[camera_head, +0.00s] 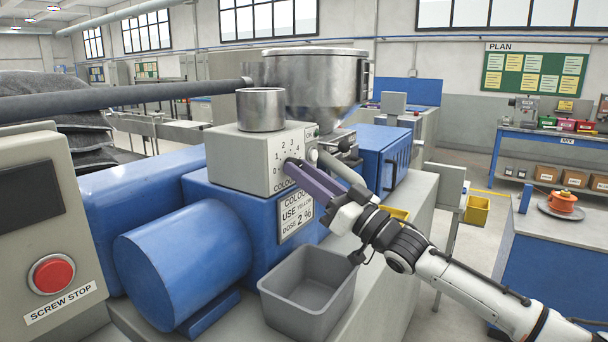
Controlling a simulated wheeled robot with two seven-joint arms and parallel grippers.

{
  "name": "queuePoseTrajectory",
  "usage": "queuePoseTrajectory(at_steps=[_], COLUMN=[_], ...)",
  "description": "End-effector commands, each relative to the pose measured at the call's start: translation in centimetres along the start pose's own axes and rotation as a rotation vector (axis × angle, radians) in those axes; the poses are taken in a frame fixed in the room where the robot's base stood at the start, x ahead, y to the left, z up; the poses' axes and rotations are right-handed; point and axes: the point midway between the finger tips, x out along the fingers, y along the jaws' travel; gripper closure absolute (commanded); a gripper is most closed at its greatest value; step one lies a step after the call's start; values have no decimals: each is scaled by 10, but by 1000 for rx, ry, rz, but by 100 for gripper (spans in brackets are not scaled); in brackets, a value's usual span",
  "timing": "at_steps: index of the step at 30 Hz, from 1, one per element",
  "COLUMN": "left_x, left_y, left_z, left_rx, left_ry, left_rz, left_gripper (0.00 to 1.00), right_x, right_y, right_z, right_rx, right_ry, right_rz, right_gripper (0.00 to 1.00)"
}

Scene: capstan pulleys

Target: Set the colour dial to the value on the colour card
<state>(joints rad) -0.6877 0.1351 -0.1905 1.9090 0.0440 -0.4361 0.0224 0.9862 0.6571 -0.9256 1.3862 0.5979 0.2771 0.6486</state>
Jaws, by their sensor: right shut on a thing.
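The colour dial's grey box (239,163) stands on the blue machine, with a number scale on its front face; I can read 0, 1, 2, 3 and 4. My right gripper (290,166) reaches in from the right and is shut at the box's front, on the dial. The fingers hide the dial, so its setting cannot be read. The colour card (297,217) hangs just below the box and reads "USE YELLOW" and "DOSE 2 %". My left gripper is not in view.
An empty grey bin (313,318) stands below my right arm. A metal cup (261,108) sits on the box, with a steel hopper (312,80) behind. A control panel with a red SCREW STOP button (51,274) stands at the left.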

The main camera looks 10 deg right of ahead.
Motion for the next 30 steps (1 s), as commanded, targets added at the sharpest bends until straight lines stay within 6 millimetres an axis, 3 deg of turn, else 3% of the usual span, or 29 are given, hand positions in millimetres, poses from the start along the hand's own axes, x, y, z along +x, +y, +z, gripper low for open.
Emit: queuePoseTrajectory(at_steps=[30], left_x=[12], left_y=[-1], left_z=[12], left_rx=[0], left_ry=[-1], left_rz=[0], left_gripper=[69], right_x=[1], right_y=[10], right_z=[-1], right_rx=[-834], right_ry=[45], right_rz=[-352], right_gripper=[97])
